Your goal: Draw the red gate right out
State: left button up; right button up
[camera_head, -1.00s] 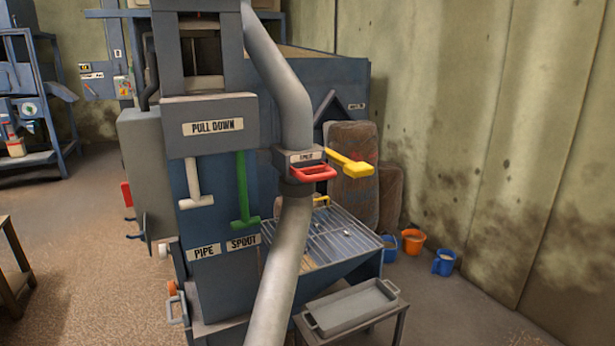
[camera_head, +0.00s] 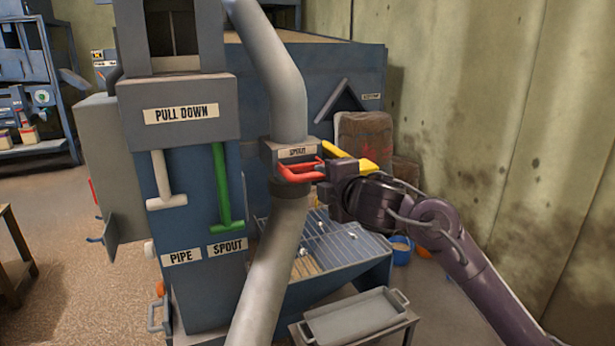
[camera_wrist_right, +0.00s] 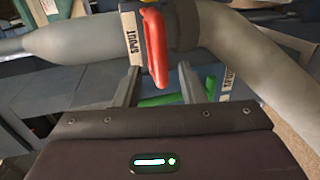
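The red gate (camera_head: 297,172) is a red loop handle on the grey box labelled as the spout, in the pipe; its far end is inside the box. My right gripper (camera_head: 324,172) is at the right end of the red handle in the head view. In the right wrist view, the red handle (camera_wrist_right: 155,45) lies ahead, between the two spread fingers of my right gripper (camera_wrist_right: 160,75). The fingers look open and apart from it. A yellow handle (camera_head: 345,155) sits just behind the red one, partly hidden by the gripper. My left gripper is not in view.
A green T-handle (camera_head: 227,200) and a white T-handle (camera_head: 165,185) hang on the blue cabinet to the left. A grate (camera_head: 335,243) lies below the gate. A grey tray (camera_head: 352,315) stands on a stool at the front.

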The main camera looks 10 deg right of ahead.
aim_at(313, 178)
jog(key=p+x, duration=0.1)
jog(key=x, duration=0.5)
jog(key=shift+w+a+f, duration=0.1)
jog(key=shift+w, duration=0.1)
grip_shut()
